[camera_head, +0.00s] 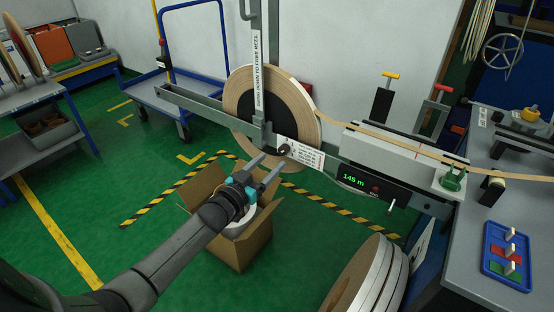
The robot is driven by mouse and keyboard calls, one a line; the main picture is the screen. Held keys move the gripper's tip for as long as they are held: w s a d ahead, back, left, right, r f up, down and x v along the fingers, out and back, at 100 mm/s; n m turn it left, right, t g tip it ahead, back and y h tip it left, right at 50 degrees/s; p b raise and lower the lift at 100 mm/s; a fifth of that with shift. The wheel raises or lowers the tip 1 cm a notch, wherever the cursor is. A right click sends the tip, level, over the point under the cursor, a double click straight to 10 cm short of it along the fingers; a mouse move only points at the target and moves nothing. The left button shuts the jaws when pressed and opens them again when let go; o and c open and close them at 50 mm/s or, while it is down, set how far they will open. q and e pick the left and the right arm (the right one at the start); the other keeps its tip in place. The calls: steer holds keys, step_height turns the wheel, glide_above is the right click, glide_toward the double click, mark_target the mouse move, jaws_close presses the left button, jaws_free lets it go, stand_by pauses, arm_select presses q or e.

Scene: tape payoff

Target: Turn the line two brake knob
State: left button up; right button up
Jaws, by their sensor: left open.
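A small dark knob (284,149) sits at the hub in front of the big tape reel (301,108), beside a white printed label (309,157) on the grey payoff frame. The label's text is too small to read, so I cannot confirm that this is the line two brake knob. My left gripper (267,169) reaches up from the lower left. Its two fingers are apart and empty, with their tips just below and left of the knob. I see a gap, but cannot tell the exact distance in depth. My right gripper is not in view.
An open cardboard box (256,244) stands under my left gripper. Tape runs right from the reel past a counter (372,187) reading 145 m. Spare reels (371,280) stand at the lower front. A blue tray (508,254) lies on the right bench. A blue cart (200,84) stands behind.

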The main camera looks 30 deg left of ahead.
mark_target(282, 152)
arm_select(q)
steer(key=w, duration=0.1)
steer(key=w+b, duration=0.1)
steer(key=shift+w+d, duration=0.2)
steer(key=shift+w, duration=0.2)
steer(key=shift+w+d, duration=0.1)
steer(key=shift+w, duration=0.6)
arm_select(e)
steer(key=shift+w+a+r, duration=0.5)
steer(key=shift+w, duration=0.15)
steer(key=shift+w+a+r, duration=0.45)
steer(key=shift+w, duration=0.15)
arm_select(q)
jaws_close()
